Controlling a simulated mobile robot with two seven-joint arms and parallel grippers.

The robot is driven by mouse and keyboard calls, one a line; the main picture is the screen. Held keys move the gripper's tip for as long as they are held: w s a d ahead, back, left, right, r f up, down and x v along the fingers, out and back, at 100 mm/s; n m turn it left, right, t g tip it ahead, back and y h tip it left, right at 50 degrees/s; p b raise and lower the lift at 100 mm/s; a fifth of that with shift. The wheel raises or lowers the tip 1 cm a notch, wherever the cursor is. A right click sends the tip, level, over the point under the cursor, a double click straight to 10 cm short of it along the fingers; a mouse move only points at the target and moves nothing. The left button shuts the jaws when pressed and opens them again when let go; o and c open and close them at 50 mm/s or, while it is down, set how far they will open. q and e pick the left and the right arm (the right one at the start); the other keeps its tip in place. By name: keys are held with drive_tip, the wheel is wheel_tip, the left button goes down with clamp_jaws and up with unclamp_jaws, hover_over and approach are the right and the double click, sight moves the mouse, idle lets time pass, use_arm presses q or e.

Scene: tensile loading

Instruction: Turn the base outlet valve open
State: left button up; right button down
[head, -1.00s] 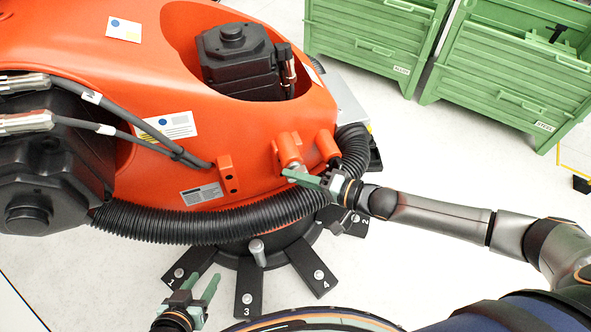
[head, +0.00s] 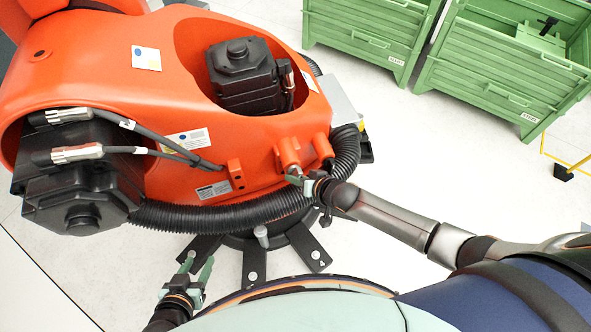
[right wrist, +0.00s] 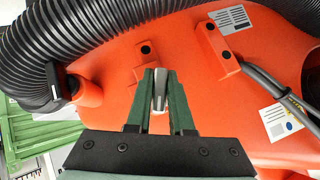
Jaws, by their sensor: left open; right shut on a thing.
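The valve is on the lower side of the orange machine base (head: 225,140), apparently at one of its round stubs (head: 288,151). In the right wrist view a pale metal lever (right wrist: 158,92) stands between the two green fingers of my right gripper (right wrist: 161,95), which is shut on it. In the head view my right gripper (head: 299,179) is just below the stub, and its fingers hide most of the lever. My left gripper (head: 198,268) is open and empty, low in the head view near the dark base feet.
A black corrugated hose (head: 225,218) curves below the stubs, close to my right gripper. Green bins (head: 500,75) stand at the upper right. Open floor lies between bins and machine.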

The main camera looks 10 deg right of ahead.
drive_tip(key=shift+w+d+r+n+h+p, duration=0.25)
drive_tip(key=shift+n+h+p, duration=0.15)
drive_tip(key=shift+h+p, duration=0.45)
drive_tip(key=shift+w, duration=0.1)
drive_tip(key=c, duration=0.8)
unclamp_jaws()
drive_tip(key=shift+r, duration=0.1)
drive_tip(key=shift+a, duration=0.1)
drive_tip(key=shift+s+r, duration=0.15)
drive_tip(key=shift+s, duration=0.35)
drive_tip(key=p+v, duration=0.3)
drive_tip(key=v, duration=0.8)
drive_tip(key=shift+r, duration=0.2)
